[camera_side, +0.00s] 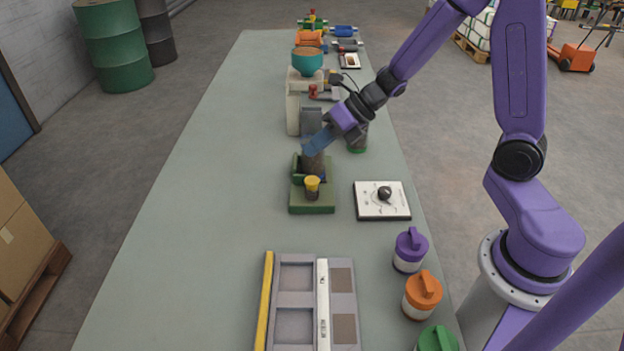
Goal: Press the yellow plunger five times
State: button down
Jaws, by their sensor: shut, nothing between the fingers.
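The yellow plunger (312,184) stands upright on the front part of a green base (313,209). A dark grey cylindrical part (314,164) stands on the same base just behind the plunger. My gripper (308,152) points down and to the left. Its blue fingers are shut and empty. Their tips are at the top of the grey part, behind the plunger and apart from it in this view. Whether the tips touch the grey part cannot be told.
A white panel with a black knob (382,200) lies right of the base. Purple (410,250), orange (422,294) and green (437,339) lidded jars line the right edge. A divided grey tray (296,300) lies in front. The hopper machine (307,62) stands behind. The table's left side is clear.

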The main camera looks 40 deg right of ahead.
aim_at(314, 182)
dwell(0.5)
jog(key=shift+s+a+f+n+h, duration=0.2)
jog(key=shift+f+n+h, duration=0.05)
jog(key=shift+n+h, duration=0.25)
jog(key=shift+s+a+f+n+h, duration=0.2)
jog(key=shift+n+h, duration=0.2)
jog(key=shift+h, duration=0.1)
jog(key=shift+s+a+n+h, duration=0.1)
jog(key=shift+s+n+h, duration=0.05)
jog(key=shift+n+h, duration=0.7)
jog(key=shift+r+n+t+h, duration=0.6)
jog(key=shift+n+h, duration=0.15)
jog(key=shift+h, duration=0.2)
jog(key=r, duration=0.1)
jog(key=r+n+t+h, duration=0.2)
jog(key=shift+w+a+r, duration=0.1)
jog(key=shift+w+r, duration=0.15)
jog(key=shift+w, duration=0.05)
jog(key=shift+f, duration=4.4)
jog(key=shift+f, duration=0.1)
jog(key=shift+f, duration=0.35)
